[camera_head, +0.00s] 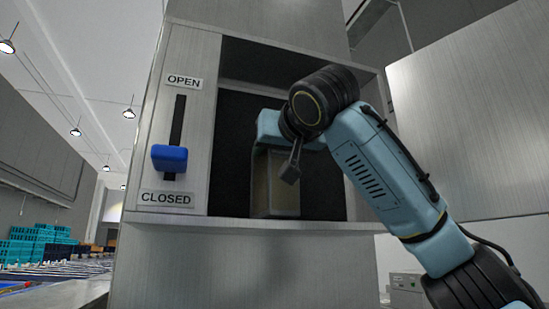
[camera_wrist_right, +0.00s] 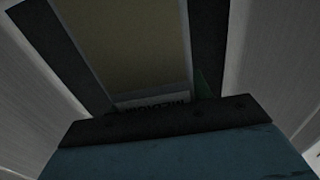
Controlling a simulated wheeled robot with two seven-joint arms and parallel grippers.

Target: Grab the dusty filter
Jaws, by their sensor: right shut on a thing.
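The filter (camera_head: 276,185) is a tan-brown upright block with a lighter frame, standing inside the open dark bay of the metal cabinet. My right gripper (camera_head: 270,142) reaches into the bay from the right and is shut on the filter. The far fingertips are cut off by the frame. My left gripper is not in view.
The cabinet's left panel (camera_head: 205,60) has a blue slide handle (camera_head: 169,158) at the lower end of its slot, just above the CLOSED label (camera_head: 166,198). A metal lip (camera_head: 250,222) runs below the bay. Teal crates (camera_head: 35,243) stand far off at left.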

